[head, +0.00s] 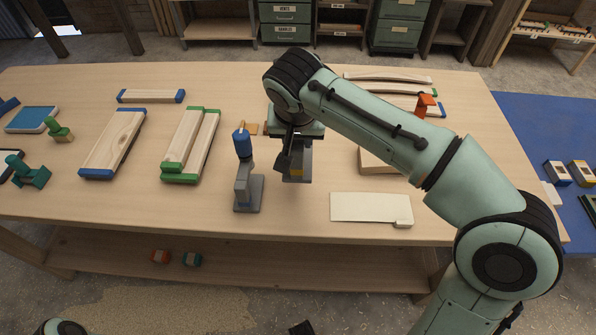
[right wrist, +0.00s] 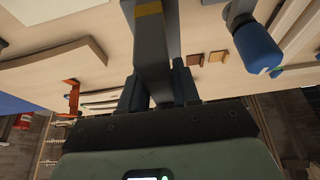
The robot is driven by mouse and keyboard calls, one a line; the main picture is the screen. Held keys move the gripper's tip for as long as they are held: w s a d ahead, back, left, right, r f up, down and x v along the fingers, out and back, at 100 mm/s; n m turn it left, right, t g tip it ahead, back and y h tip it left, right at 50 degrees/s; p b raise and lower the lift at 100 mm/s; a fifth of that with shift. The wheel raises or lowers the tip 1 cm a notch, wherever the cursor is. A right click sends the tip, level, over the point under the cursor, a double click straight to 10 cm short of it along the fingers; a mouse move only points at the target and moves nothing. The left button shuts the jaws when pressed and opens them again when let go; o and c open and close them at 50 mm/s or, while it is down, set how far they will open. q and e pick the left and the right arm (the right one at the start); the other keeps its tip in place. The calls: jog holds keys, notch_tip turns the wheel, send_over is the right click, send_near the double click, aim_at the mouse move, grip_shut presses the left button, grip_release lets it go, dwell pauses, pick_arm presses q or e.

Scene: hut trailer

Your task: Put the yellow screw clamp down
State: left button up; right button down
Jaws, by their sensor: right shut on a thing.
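My right gripper (head: 292,150) is over the middle of the workbench, partly hidden by its own wrist. It is shut on the yellow screw clamp (head: 297,173), a grey tool with a yellow part, near the bench top. I cannot tell whether the clamp touches the wood. In the right wrist view the clamp's grey bar with a yellow band (right wrist: 148,10) runs between the fingers of my right gripper (right wrist: 158,88). My left gripper does not show clearly in the head view.
A blue-handled grey clamp (head: 245,180) stands close to the left on the workbench (head: 290,224). Further left lie green-ended boards (head: 190,146) and a blue-ended board (head: 113,142). A cream panel (head: 365,207) lies to the right, and an orange clamp (head: 425,104) stands behind. The front strip is clear.

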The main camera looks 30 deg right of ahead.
notch_tip(320, 180, down, 10)
jog(key=shift+r+b, duration=0.25)
jog(key=shift+b, duration=0.7)
jog(key=shift+f, duration=0.15)
jog(key=c, duration=0.8)
grip_release()
